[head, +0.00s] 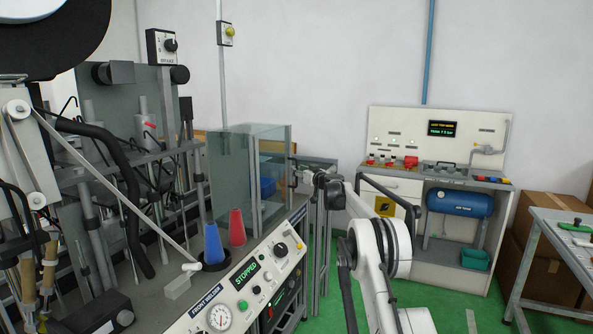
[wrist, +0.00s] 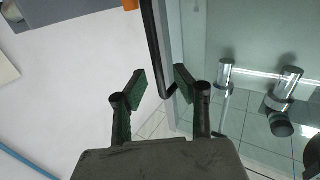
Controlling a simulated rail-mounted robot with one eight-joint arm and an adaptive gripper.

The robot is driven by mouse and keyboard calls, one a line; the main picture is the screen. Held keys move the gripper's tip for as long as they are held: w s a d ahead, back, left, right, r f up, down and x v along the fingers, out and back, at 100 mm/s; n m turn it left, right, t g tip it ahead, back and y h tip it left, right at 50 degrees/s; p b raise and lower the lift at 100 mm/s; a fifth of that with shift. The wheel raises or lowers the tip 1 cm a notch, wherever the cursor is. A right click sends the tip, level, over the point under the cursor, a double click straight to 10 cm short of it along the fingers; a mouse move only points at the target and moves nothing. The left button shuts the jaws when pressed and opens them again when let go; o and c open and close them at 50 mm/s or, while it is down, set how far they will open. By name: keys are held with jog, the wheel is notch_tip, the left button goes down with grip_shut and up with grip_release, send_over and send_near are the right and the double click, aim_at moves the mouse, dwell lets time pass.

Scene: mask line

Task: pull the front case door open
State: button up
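The clear glass case (head: 226,178) stands on the machine bench left of centre in the head view. My gripper (head: 297,172) is at its right side, small and dark there. In the wrist view my gripper (wrist: 161,86) is open, its two green-padded fingers apart. A black bar handle (wrist: 153,40) runs down from the top edge and bends toward the glass near the right fingertip. Its lower end lies between the fingertips in the picture; I cannot tell whether either finger touches it. The case's glass pane (wrist: 240,105) fills the right side. The door's outline is hard to make out.
The control panel (head: 245,290) with a lit "STOPPED" display is in front of the case. Blue (head: 213,243) and red (head: 237,227) cones stand beside it. A test bench (head: 436,140) stands at the back wall, a table (head: 560,245) at the right. Green floor lies between.

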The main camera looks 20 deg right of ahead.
jog(key=shift+w+a, duration=0.1)
jog(key=shift+w, duration=1)
jog(key=shift+c, duration=0.5)
grip_shut()
